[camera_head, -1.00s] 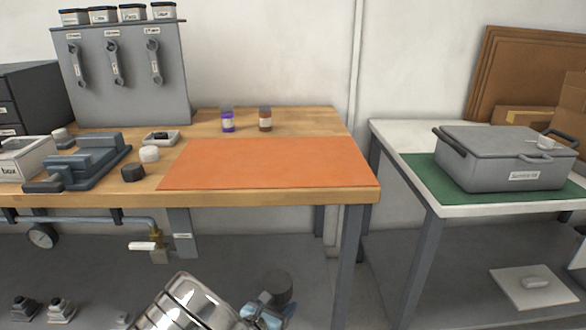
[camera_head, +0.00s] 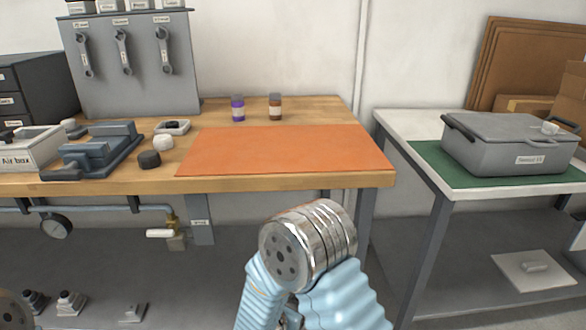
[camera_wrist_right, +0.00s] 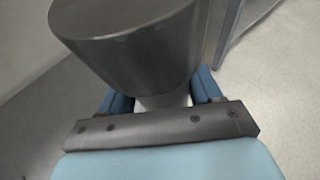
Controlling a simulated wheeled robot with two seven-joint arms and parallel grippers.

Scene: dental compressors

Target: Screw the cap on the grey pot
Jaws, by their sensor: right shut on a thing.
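My right gripper (camera_wrist_right: 163,96) is shut on a dark grey, round, tapering thing that looks like the grey pot (camera_wrist_right: 130,45). In the right wrist view its wide body rises beyond the blue fingers, which sit around a narrower, paler part. In the head view my right arm hides the gripper and the pot. A white round piece (camera_head: 163,142) and a black round piece (camera_head: 149,159) lie on the wooden table; I cannot tell if either is the cap. My left gripper is not in view.
An orange mat (camera_head: 290,150) lies bare on the wooden table, with two small jars (camera_head: 238,108) behind it. A grey vice-like block (camera_head: 98,148) and an air box (camera_head: 30,150) stand at left. A lidded grey case (camera_head: 510,148) stands on the right table.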

